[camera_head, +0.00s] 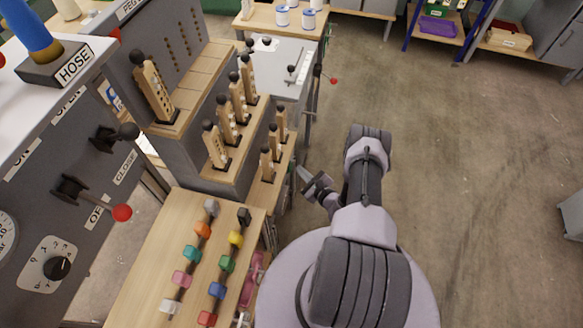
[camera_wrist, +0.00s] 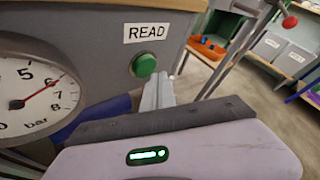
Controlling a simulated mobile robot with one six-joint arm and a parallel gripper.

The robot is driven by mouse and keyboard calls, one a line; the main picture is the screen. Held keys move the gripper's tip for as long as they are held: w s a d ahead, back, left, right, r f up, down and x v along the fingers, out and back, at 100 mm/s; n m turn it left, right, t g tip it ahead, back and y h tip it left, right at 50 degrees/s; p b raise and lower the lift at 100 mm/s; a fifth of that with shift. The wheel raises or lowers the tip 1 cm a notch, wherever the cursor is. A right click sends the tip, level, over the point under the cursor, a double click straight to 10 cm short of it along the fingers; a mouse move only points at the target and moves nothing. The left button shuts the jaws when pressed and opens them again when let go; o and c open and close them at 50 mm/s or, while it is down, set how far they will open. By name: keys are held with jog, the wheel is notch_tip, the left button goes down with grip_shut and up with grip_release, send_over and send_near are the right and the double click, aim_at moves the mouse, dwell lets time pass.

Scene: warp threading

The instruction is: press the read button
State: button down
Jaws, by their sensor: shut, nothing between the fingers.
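The green read button (camera_wrist: 143,65) sits on a grey panel in the wrist view, below a white label (camera_wrist: 146,33) that says READ. My gripper (camera_wrist: 160,82) is shut and empty. Its tips show just to the right of and below the button in the picture. I cannot tell the gap in depth between tips and button, and I see no clear contact. In the head view my gripper (camera_head: 303,176) is beside the right edge of the wooden stands. The read button cannot be made out in the head view.
A gauge (camera_wrist: 35,88) marked in bar is left of the button. In the head view, wooden pegs (camera_head: 228,122) stand in stepped rows and coloured blocks (camera_head: 203,229) line a bench. A red-knobbed lever (camera_head: 333,81) sticks out beyond my gripper. The floor (camera_head: 460,170) to the right is clear.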

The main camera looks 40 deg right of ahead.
jog(key=shift+w+a, duration=0.2)
jog(key=shift+w, duration=0.05)
jog(key=shift+w+a, duration=0.3)
jog(key=shift+w, duration=0.05)
dwell(0.7)
jog(key=shift+s+d, duration=0.55)
jog(key=shift+s, duration=0.15)
jog(key=s+d+b, duration=0.1)
jog(key=s+d, duration=0.2)
jog(key=shift+s+d, duration=0.15)
jog(key=shift+s, duration=0.25)
dwell(0.8)
